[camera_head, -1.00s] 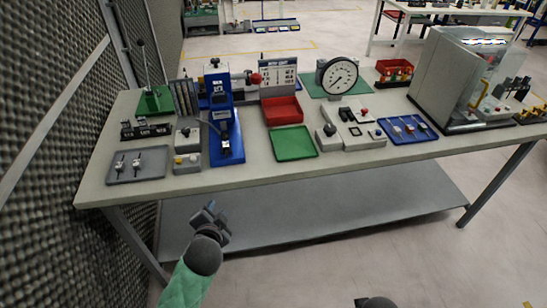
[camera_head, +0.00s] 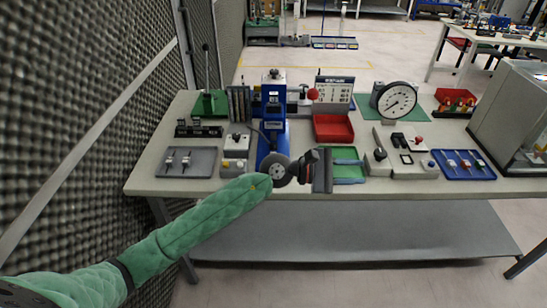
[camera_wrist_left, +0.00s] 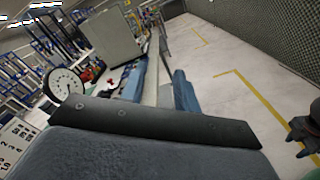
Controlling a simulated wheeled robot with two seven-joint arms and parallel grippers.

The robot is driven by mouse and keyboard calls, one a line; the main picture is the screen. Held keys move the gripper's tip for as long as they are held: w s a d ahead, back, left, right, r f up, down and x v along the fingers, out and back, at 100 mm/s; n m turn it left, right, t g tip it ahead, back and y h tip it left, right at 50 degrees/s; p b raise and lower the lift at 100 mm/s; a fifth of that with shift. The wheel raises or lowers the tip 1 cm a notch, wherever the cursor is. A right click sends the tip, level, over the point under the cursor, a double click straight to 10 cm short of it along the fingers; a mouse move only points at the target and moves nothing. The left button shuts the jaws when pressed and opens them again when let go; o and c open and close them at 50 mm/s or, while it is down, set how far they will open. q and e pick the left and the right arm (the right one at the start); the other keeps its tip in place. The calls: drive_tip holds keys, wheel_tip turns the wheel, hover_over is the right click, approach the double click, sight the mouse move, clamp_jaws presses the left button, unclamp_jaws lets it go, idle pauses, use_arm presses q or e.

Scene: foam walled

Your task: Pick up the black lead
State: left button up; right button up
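I cannot pick out the black lead for certain. Several small leads or plugs with coloured parts lie in the blue tray (camera_head: 489,176) at the right of the bench, too small to tell which is black. A thin dark cable (camera_head: 262,138) curves beside the blue press. My left gripper (camera_head: 350,172) is open and empty, in front of and over the green tray (camera_head: 344,153), left of the blue tray. Its two fingers show apart in the left wrist view (camera_wrist_left: 160,88).
Between my left gripper and the blue tray stands a grey control box (camera_head: 408,168) with knobs. Behind are a red bin (camera_head: 333,128) and a dial gauge (camera_head: 396,101). A grey tray (camera_head: 186,163) lies left, a large grey machine (camera_head: 512,105) right.

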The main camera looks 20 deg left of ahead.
use_arm(q)
drive_tip(key=w+a+f+m+g+y, duration=0.2)
drive_tip(key=w+f+m+y, duration=0.1)
drive_tip(key=f+m+y, duration=0.15)
drive_tip(key=m+t+y, duration=0.1)
drive_tip(key=m+y, duration=0.5)
drive_tip(key=y, duration=0.8)
approach(273, 149)
drive_tip(key=shift+s+d+f, duration=0.1)
drive_tip(key=shift+s+f, duration=0.25)
drive_tip(key=shift+s, duration=0.2)
drive_tip(key=shift+w+a+f, duration=0.1)
drive_tip(key=shift+a+f, duration=0.05)
drive_tip(key=shift+a, duration=0.05)
drive_tip(key=shift+p+x, duration=0.55)
drive_tip(key=shift+x, duration=0.5)
drive_tip(key=w+f+p, duration=0.2)
drive_tip(key=f+p, duration=0.1)
drive_tip(key=shift+w+f, duration=0.2)
drive_tip(key=shift+f, duration=0.1)
drive_tip(key=shift+w+f, duration=0.15)
drive_tip(key=shift+f, duration=0.35)
use_arm(e)
drive_tip(key=s+f, duration=0.3)
drive_tip(key=f, duration=0.8)
drive_tip(key=s+d+f, duration=0.1)
drive_tip(key=s+f, duration=0.1)
drive_tip(key=f, duration=0.9)
drive_tip(key=shift+s, duration=0.4)
